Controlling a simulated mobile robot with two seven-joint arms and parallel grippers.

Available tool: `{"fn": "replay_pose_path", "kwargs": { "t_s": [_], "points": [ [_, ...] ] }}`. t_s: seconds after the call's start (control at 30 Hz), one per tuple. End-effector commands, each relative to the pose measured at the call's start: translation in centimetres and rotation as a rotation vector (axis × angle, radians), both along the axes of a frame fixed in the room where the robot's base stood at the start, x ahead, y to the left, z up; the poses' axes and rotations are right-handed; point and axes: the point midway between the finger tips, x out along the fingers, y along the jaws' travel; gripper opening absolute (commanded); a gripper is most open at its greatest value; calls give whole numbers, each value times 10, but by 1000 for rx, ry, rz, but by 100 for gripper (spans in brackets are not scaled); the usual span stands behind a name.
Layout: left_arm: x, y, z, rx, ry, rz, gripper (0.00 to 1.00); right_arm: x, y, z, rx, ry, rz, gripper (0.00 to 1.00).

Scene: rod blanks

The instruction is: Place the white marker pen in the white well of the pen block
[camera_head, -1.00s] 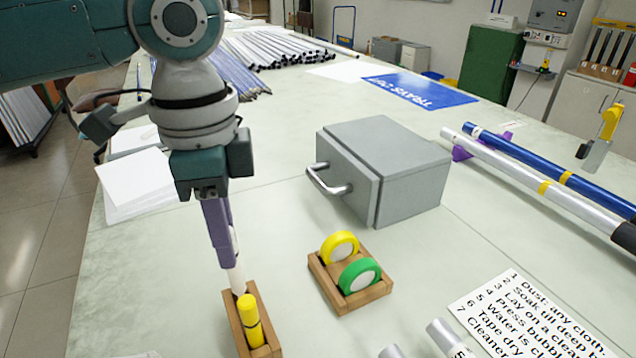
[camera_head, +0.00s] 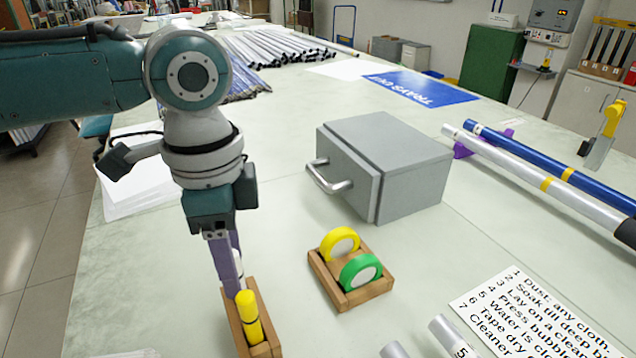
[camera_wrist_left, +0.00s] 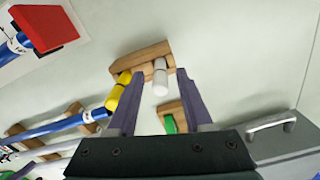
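The wooden pen block (camera_head: 232,325) stands on the table at the lower left of the head view; it also shows in the left wrist view (camera_wrist_left: 143,54). The yellow marker (camera_head: 249,318) stands in its nearer well. The white marker pen (camera_wrist_left: 160,78) stands in the other well, beside the yellow one; the well's colour is hidden. My left gripper (camera_wrist_left: 160,80) points down over the block. Its purple fingers are apart, one on each side of the white pen, with gaps visible. In the head view the fingers hide most of the white pen. My right gripper is not in view.
A wooden holder (camera_head: 345,300) with yellow and green tape rolls sits right of the block. A grey box (camera_head: 395,165) with a handle stands behind it. Blue and white rods (camera_head: 560,180) lie at the right. A printed list (camera_head: 530,315) lies at lower right.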

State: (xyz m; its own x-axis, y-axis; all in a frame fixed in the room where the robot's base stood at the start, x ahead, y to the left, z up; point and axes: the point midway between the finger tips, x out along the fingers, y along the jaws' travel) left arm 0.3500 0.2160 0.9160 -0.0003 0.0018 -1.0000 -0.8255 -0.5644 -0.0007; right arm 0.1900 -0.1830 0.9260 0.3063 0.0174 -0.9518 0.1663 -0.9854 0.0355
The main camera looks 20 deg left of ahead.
Motion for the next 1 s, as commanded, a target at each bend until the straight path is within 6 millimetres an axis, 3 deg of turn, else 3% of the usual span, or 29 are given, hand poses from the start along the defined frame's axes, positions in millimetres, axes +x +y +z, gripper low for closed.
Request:
{"fn": "replay_pose_path", "kwargs": {
  "t_s": [0.27, 0.37, 0.8, 1.0],
  "points": [
    [0, 1, 5, 1, -1, 0, 50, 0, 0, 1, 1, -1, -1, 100],
    [1, 0, 18, 0, -2, -1, 50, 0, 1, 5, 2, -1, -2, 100],
    [1, 0, 109, -1, -3, 0, 50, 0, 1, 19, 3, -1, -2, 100],
    [-2, -7, 117, -10, -3, -7, 50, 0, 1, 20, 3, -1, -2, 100]
  ]
}}
